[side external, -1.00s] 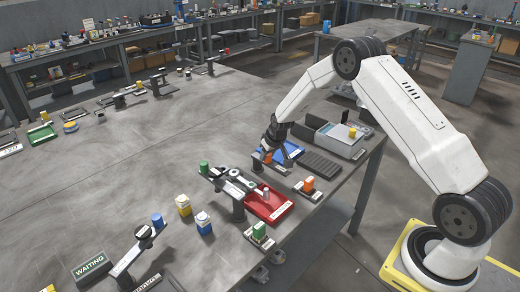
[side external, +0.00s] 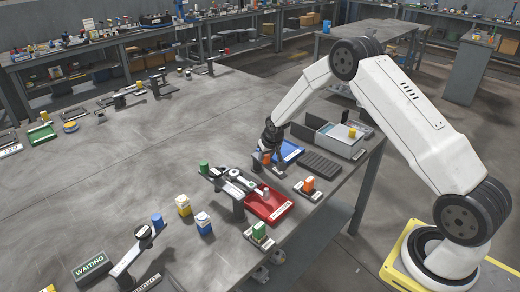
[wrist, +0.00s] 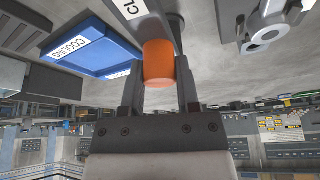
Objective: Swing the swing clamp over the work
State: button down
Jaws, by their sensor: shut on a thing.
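My gripper (side external: 268,150) is shut on an orange cylindrical knob (wrist: 158,62), which stands between the two fingers in the wrist view. The knob is at the end of a grey bar or plate (wrist: 168,22), with a white label beginning "CL" beside it; this seems to be the swing clamp. The knob also shows in the side view (side external: 265,158), below the fingers. To the front left of my gripper is a grey fixture (side external: 236,184) with round parts. I cannot tell for sure which part is the work.
A blue tray marked COOLING (wrist: 90,48) lies beside my gripper. A red tray (side external: 270,206), an orange cylinder on a block (side external: 308,184), a green cylinder (side external: 259,231) and a green-topped post (side external: 204,167) stand nearby. The table's left middle is clear.

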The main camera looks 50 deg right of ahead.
aim_at(254, 157)
jog(key=shift+w+a+m+g+h, duration=0.2)
jog(key=shift+a+m+g+h, duration=0.25)
jog(key=shift+m, duration=0.8)
jog(key=shift+w+a+m+g+h, duration=0.15)
jog(key=shift+a+m+h, duration=0.35)
jog(key=shift+m, duration=0.75)
jog(key=shift+w+a+m+g+h, duration=0.1)
jog(key=shift+w+a+m+g, duration=0.2)
jog(key=shift+m, duration=0.6)
jog(key=shift+w+a+m+g+h, duration=0.15)
jog(key=shift+w+a+m+g, duration=0.15)
jog(key=shift+m, duration=0.6)
jog(key=shift+w+a+m+g+h, duration=0.1)
jog(key=shift+w+a+m+g, duration=0.2)
jog(key=shift+m, duration=0.6)
jog(key=shift+c, duration=1.6)
grip_release()
jog(key=shift+r, duration=0.1)
jog(key=v, duration=0.7)
jog(key=shift+r, duration=0.25)
